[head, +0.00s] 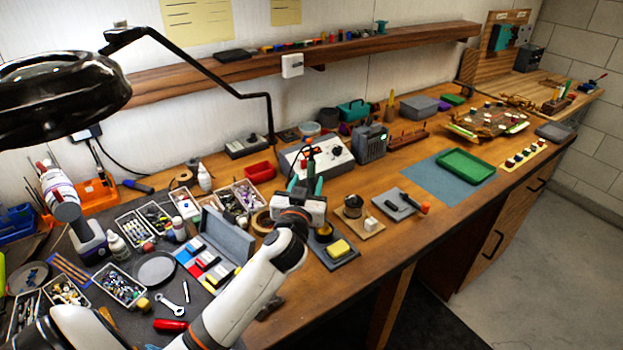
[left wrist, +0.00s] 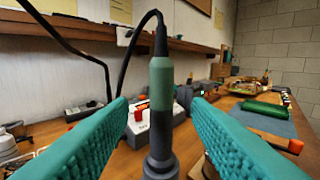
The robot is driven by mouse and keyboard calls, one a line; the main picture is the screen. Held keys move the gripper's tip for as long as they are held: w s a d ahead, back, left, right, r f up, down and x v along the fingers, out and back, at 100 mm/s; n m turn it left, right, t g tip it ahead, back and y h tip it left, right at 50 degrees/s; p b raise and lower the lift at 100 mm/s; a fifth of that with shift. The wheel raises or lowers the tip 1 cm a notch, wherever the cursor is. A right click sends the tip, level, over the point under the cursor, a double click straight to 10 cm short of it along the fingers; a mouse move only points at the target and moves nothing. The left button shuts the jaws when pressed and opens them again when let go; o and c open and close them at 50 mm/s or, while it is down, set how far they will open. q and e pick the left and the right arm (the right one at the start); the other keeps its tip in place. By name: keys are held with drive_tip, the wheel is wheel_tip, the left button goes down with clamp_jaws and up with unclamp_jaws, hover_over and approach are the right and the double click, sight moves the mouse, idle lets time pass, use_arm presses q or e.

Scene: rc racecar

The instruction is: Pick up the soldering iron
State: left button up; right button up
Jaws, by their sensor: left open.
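The soldering iron (left wrist: 161,84) stands upright in the left wrist view, with a green grip, a dark lower part and a black cord rising from its top. Its lower end sits in a dark holder (left wrist: 160,160). My left gripper (head: 305,184) is open, with a teal finger on each side of the iron in the left wrist view. I see a gap on both sides, so neither finger seems to touch it. In the head view the gripper covers much of the iron and holder. My right gripper is not in view.
A white soldering station (head: 335,150) stands behind the gripper. A dark stand base with a yellow sponge (head: 338,249) lies in front. A black lamp arm (head: 215,72) reaches over from the wall. Parts trays and an open grey case (head: 228,236) crowd the left side.

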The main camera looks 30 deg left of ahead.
sight(310, 175)
use_arm(q)
drive_tip(key=shift+w+a+r+p, duration=0.2)
drive_tip(key=shift+w+p, duration=0.15)
drive_tip(key=shift+w, duration=0.2)
drive_tip(key=shift+w+a+r+p, duration=0.2)
drive_tip(key=shift+w+p, duration=0.15)
drive_tip(key=shift+w, duration=0.2)
drive_tip(key=shift+f+x, duration=0.25)
drive_tip(key=shift+x, duration=0.75)
drive_tip(key=shift+w, duration=0.2)
drive_tip(key=shift+f, duration=0.1)
drive_tip(key=shift+c, duration=0.8)
clamp_jaws()
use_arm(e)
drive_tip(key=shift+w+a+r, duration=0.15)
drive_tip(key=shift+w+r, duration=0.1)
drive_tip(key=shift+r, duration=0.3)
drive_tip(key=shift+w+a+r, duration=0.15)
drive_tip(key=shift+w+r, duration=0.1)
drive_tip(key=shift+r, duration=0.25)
